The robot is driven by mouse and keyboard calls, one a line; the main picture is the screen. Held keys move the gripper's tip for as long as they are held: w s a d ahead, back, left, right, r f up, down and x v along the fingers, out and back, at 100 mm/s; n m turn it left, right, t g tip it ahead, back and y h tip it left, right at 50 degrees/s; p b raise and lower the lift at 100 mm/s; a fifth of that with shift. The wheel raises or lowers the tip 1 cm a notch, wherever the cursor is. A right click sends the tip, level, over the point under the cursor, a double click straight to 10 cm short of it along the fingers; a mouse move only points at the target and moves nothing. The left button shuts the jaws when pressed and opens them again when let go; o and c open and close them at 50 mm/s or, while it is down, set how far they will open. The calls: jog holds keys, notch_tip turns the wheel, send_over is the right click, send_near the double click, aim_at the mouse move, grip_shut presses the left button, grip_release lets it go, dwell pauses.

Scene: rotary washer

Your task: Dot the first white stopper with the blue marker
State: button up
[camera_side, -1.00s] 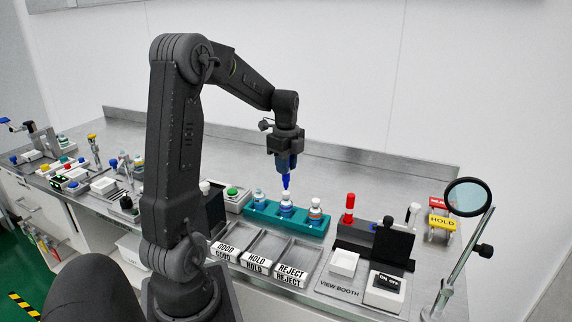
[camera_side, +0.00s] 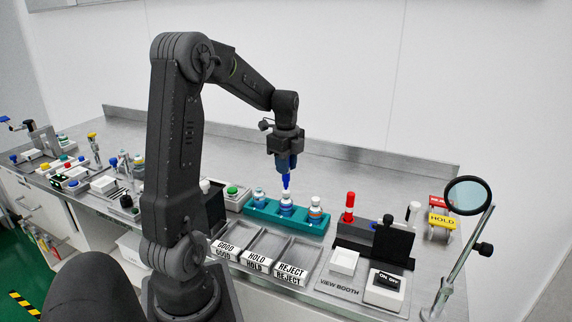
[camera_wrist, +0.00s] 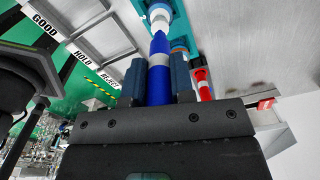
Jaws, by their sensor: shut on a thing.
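My gripper (camera_side: 286,163) is shut on the blue marker (camera_side: 286,182), which points tip down above the teal rack (camera_side: 262,217). The rack holds three vials in a row with white stoppers. The marker tip is at or just above the middle vial (camera_side: 286,203); I cannot tell if it touches. The left vial (camera_side: 259,196) and the right vial (camera_side: 315,209) stand to either side. In the wrist view the blue marker (camera_wrist: 158,82) sits between the fingers, its tip in line with a white stopper (camera_wrist: 160,20).
GOOD, HOLD and REJECT trays (camera_side: 262,245) lie in front of the rack. A red marker (camera_side: 349,203) stands to the right, beside the black view booth (camera_side: 393,244). A magnifier (camera_side: 467,197) stands at far right. The bench behind the rack is clear.

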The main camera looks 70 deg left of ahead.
jog(key=shift+f, duration=0.35)
dwell(0.9)
jog(key=shift+r, duration=3.55)
